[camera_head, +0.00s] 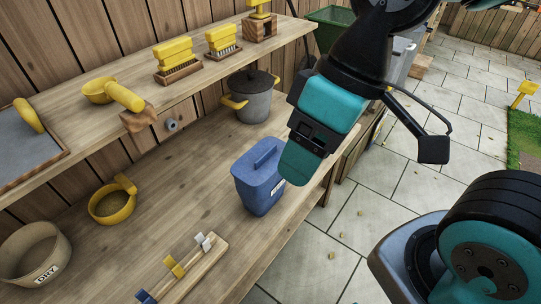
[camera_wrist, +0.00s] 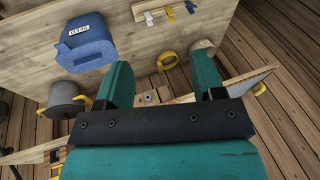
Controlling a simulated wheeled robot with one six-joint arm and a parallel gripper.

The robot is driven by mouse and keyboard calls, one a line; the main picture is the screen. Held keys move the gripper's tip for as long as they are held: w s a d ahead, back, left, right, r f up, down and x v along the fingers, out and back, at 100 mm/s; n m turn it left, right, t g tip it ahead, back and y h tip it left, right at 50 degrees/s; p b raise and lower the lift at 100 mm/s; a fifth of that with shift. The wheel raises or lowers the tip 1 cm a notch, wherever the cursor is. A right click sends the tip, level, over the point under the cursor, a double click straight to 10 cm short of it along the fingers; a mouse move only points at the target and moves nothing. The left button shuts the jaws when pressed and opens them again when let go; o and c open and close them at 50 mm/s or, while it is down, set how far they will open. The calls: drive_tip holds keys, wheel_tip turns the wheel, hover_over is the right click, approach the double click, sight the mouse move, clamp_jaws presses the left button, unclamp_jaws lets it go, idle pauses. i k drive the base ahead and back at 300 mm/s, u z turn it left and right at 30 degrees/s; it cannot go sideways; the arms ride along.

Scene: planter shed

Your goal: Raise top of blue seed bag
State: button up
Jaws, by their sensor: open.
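The blue seed bag (camera_head: 259,190) stands upright on the lower wooden bench, near its front edge. Its top looks closed, with a raised bar-like grip (camera_head: 265,155) across it. In the wrist view the bag (camera_wrist: 85,45) appears inverted at upper left, its label upside down. My gripper (camera_head: 299,162) has teal fingers and hangs just right of the bag, overlapping its right edge in the head view. In the wrist view my gripper (camera_wrist: 164,82) has its two fingers wide apart with nothing between them. The bag is outside them, to the left.
A grey pot (camera_head: 254,105) with yellow handles stands behind the bag. A wooden rack (camera_head: 205,263) with coloured tags lies in front. A yellow pot (camera_head: 113,204) and a DRY bin (camera_head: 30,252) are left. The upper shelf (camera_head: 215,72) overhangs the bench's back.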

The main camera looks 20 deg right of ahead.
sight(258, 165)
drive_tip(key=u, duration=2.25)
drive_tip(key=k, duration=0.8)
drive_tip(key=z, duration=1.85)
